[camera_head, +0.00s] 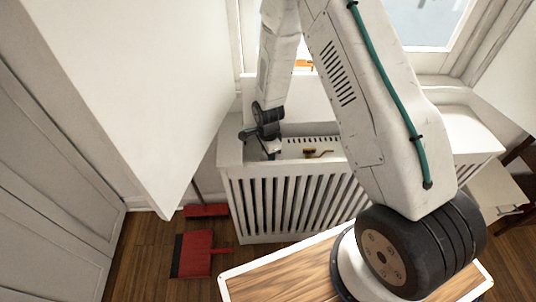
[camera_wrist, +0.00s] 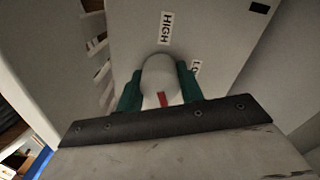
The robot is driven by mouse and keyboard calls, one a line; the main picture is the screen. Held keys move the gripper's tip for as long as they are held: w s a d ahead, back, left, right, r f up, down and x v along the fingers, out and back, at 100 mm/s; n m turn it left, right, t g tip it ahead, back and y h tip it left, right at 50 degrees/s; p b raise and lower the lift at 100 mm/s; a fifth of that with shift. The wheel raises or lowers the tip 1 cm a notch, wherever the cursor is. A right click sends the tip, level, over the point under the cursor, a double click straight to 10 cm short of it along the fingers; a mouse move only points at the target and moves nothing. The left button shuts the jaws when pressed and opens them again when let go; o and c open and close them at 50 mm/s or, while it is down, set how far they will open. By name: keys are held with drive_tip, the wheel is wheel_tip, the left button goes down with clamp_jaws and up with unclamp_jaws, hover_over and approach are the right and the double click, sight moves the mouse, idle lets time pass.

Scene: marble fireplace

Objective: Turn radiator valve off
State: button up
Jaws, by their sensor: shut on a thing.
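The radiator valve is a white rounded knob (camera_wrist: 160,72) with a red mark on its near side, seen in the wrist view. It sits in front of a pale panel with a "HIGH" label (camera_wrist: 166,28) above it and a partly hidden "LO" label (camera_wrist: 196,67) to its right. The red mark faces down towards my wrist, away from "HIGH". My gripper (camera_wrist: 160,86) has its green fingers on both sides of the knob and is shut on it. In the head view my gripper (camera_head: 268,146) is at the left end of the white slatted radiator cover (camera_head: 232,160); the knob is not clear there.
A small brass-coloured part (camera_head: 318,153) shows in the cover's open top, right of my gripper. A red dustpan (camera_head: 192,256) and a red brush (camera_head: 206,211) are on the wooden floor at left. A white panel (camera_head: 140,80) stands close on the left.

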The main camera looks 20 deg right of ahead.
drive_tip(key=shift+m, duration=2)
drive_tip(key=o, duration=1)
drive_tip(key=shift+a, duration=0.1)
drive_tip(key=shift+r, duration=3.95)
